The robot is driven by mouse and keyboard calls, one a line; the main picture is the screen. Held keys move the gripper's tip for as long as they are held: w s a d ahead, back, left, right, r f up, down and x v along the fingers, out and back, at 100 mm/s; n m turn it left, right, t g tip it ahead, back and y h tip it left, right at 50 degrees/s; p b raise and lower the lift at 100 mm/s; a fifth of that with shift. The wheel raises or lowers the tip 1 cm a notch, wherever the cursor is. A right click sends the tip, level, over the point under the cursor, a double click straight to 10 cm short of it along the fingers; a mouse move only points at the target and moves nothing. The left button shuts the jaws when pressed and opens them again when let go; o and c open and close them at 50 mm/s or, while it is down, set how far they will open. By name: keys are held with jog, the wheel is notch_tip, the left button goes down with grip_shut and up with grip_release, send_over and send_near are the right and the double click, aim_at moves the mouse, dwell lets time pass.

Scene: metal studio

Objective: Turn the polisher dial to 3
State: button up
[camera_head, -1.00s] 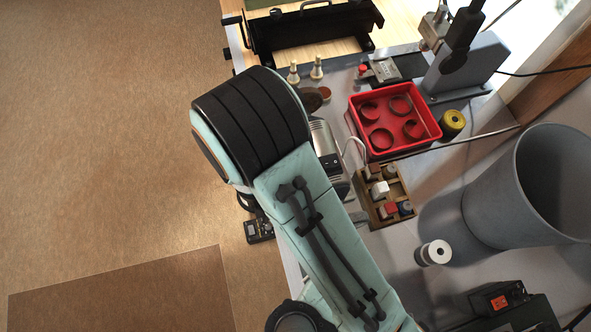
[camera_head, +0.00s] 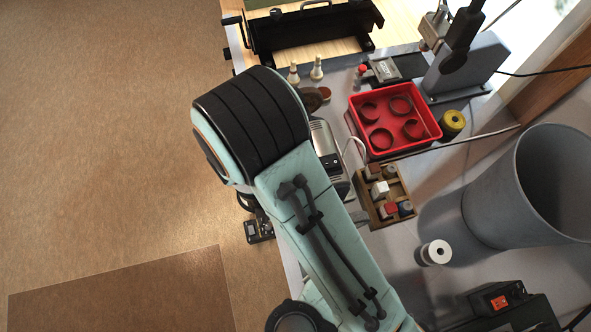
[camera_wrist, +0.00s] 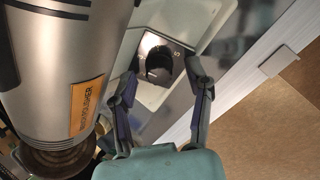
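The polisher shows in the wrist view as a large silver cylinder (camera_wrist: 58,75) with an orange label, beside a pale housing. Its black dial (camera_wrist: 158,64) sits on a dark plate on that housing, with a light mark like a 5 or S at its right. I cannot read the dial's setting. My gripper (camera_wrist: 163,78) is open, with one finger on each side of the dial; whether they touch it is not clear. In the head view the grey polisher body (camera_head: 326,150) is partly hidden behind my arm, and the dial is hidden.
A red tray (camera_head: 420,140) with rings and a wooden organiser (camera_head: 375,215) stand right of the polisher. A grey bin (camera_head: 500,200), a white spool (camera_head: 434,253) and a yellow spool (camera_head: 453,122) are farther right. Open floor lies left of the bench.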

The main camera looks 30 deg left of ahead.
jog(key=shift+r, duration=0.1)
jog(key=v, duration=1.2)
